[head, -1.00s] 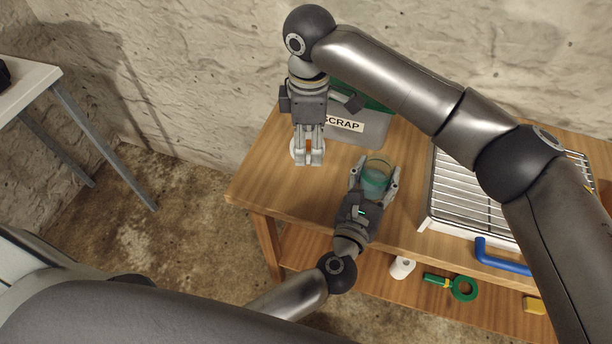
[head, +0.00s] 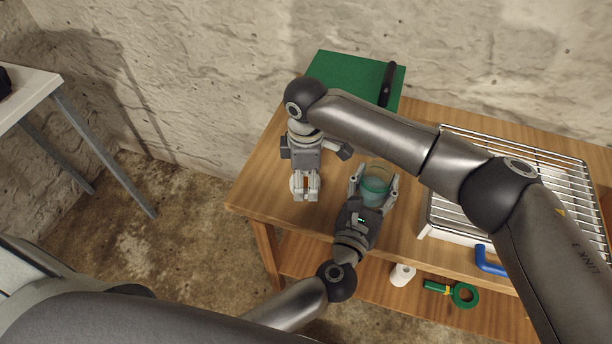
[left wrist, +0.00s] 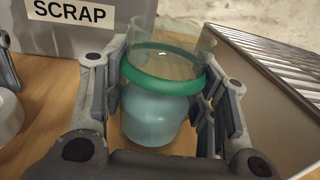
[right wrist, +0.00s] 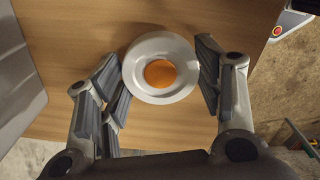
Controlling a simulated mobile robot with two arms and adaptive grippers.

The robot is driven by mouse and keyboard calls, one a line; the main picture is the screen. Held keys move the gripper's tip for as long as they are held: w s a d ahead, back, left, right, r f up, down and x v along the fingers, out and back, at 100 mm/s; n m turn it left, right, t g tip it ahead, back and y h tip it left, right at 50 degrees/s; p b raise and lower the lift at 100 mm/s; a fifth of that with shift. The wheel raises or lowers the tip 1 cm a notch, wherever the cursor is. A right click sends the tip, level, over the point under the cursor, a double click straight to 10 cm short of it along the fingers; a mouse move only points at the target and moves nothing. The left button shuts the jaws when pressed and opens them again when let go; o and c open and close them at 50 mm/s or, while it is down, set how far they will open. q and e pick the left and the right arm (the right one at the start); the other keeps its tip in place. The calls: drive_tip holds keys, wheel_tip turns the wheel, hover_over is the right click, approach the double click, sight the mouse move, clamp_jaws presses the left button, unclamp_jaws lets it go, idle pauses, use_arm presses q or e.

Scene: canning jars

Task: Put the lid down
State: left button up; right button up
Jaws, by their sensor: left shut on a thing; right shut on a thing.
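The lid (right wrist: 181,88) is a round white disc with an orange centre in the right wrist view. My right gripper (right wrist: 163,85) is shut on it by its rim, low over the table near its left edge. In the head view the right gripper (head: 306,197) mostly hides the lid (head: 294,184). Whether the lid touches the wood cannot be told. My left gripper (head: 375,190) is shut on a glass jar (head: 376,186) to the right. In the left wrist view the jar (left wrist: 155,118) is upright, bluish low down, with a green ring around it.
The wooden table (head: 265,165) has bare wood around the lid. A grey SCRAP bin (left wrist: 60,45) with a green top (head: 345,75) stands behind. A wire rack (head: 520,170) on a tray stands to the right. A green-handled item (head: 462,294) lies on the lower shelf.

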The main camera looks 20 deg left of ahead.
sight(306, 182)
drive_tip(key=shift+f, duration=0.15)
drive_tip(key=o, duration=1.1)
wheel_tip(306, 182, up, 12)
drive_tip(key=shift+r, duration=0.2)
use_arm(q)
drive_tip(key=o, duration=1.2)
